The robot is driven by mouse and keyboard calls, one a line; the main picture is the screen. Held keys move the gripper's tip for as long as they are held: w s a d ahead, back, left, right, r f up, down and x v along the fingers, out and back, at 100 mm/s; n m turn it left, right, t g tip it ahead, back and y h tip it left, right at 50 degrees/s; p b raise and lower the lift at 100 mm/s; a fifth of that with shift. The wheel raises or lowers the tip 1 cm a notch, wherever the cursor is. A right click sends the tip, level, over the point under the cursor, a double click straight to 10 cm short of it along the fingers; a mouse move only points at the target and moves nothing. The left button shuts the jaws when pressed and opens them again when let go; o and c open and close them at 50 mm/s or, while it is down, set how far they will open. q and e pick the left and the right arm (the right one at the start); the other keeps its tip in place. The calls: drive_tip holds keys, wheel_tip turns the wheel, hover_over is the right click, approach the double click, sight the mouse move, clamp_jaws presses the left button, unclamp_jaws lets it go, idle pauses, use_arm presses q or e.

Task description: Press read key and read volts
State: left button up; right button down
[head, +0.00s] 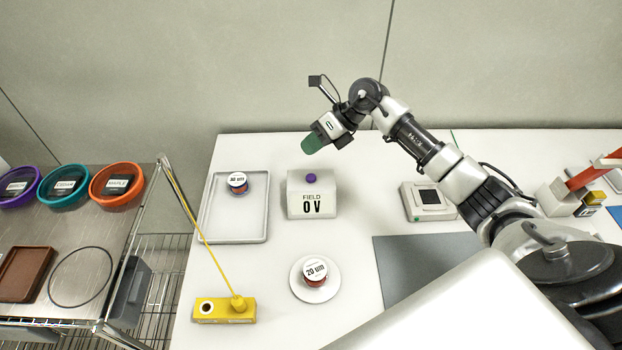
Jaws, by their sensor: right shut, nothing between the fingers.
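A white meter box (312,194) stands on the white table. Its front label reads "FIELD 0 V". A purple round key (311,178) sits on its top. My right gripper (312,146), with green fingertips, is above and behind the box as seen here. It is shut and empty, and a gap shows between it and the purple key. My left gripper is not in view.
A grey tray (232,237) holds a spool marked 30 um. A 20 um spool (315,271) sits on a white saucer. A yellow block (225,311) with a yellow probe is in front. A small device (429,201) and grey mat (395,262) lie right.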

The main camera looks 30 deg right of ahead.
drive_tip(key=b, duration=0.3)
hover_over(312, 175)
wheel_tip(312, 175, down, 5)
drive_tip(key=shift+w+r, duration=0.1)
drive_tip(key=shift+r, duration=0.1)
drive_tip(key=shift+f, duration=0.7)
idle(0.5)
drive_tip(key=shift+b, duration=0.3)
drive_tip(key=shift+f+b, duration=0.3)
drive_tip(key=shift+f, duration=0.05)
drive_tip(key=shift+f+b, duration=0.5)
drive_tip(key=shift+f, duration=0.1)
idle(0.7)
drive_tip(key=shift+r, duration=0.15)
drive_tip(key=shift+r+p, duration=0.65)
drive_tip(key=shift+r, duration=0.2)
